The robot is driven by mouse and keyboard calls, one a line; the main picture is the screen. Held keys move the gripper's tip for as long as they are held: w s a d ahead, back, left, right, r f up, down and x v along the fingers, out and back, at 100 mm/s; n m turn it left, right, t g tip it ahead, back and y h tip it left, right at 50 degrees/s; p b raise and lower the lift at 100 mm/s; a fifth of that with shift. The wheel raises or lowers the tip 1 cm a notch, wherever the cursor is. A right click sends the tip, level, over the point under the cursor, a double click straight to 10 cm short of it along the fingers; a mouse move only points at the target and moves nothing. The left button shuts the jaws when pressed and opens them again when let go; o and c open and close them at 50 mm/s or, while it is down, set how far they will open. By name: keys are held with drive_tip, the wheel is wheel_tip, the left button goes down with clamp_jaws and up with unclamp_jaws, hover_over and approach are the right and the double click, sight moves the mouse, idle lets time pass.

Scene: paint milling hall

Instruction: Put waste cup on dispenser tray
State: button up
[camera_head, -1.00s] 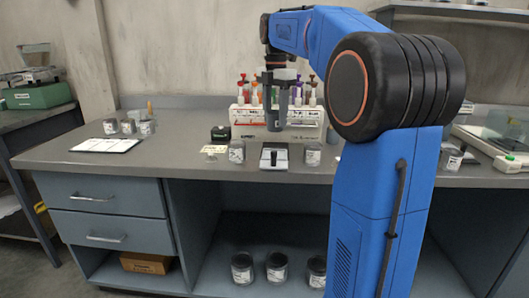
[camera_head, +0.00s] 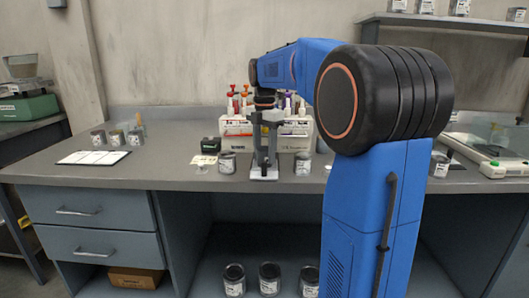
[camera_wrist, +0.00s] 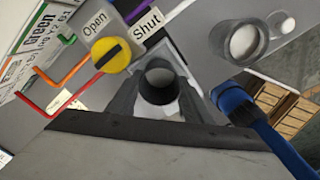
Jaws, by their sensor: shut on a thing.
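My gripper (camera_head: 266,146) points down in front of the white dispenser rack (camera_head: 237,128), over the dispenser tray (camera_head: 264,175). In the wrist view my gripper (camera_wrist: 160,98) is shut on a dark, round, open-topped cup (camera_wrist: 160,78), apparently the waste cup. Its inside looks grey. In the head view the fingers largely hide the cup. Its base is hidden, so I cannot tell whether it touches the tray. A yellow knob (camera_wrist: 110,54) between "Open" and "Shut" labels sits beside the cup in the wrist view.
Labelled cans stand left (camera_head: 227,163) and right (camera_head: 303,163) of the tray. Several coloured-top syringes stand in the rack. The bench front at the left is clear up to a clipboard (camera_head: 93,157).

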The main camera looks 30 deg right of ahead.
drive_tip(key=o, duration=1.1)
drive_tip(key=shift+f, duration=0.1)
drive_tip(key=shift+c, duration=0.2)
wheel_tip(320, 180, up, 12)
drive_tip(key=s+a+f+m+t, duration=0.1)
drive_tip(key=s+a+f+m, duration=0.4)
drive_tip(key=s+f, duration=0.4)
drive_tip(key=s+a+f+m+t, duration=0.2)
drive_tip(key=s+a+f+m, duration=0.3)
drive_tip(key=s+f+m, duration=0.3)
drive_tip(key=s+a+f+m+t, duration=0.1)
drive_tip(key=s+a+f+m, duration=0.4)
drive_tip(key=s+f, duration=0.5)
drive_tip(key=s+m, duration=0.2)
drive_tip(key=s, duration=0.1)
drive_tip(key=shift+a+t, duration=0.3)
drive_tip(key=shift+t, duration=0.1)
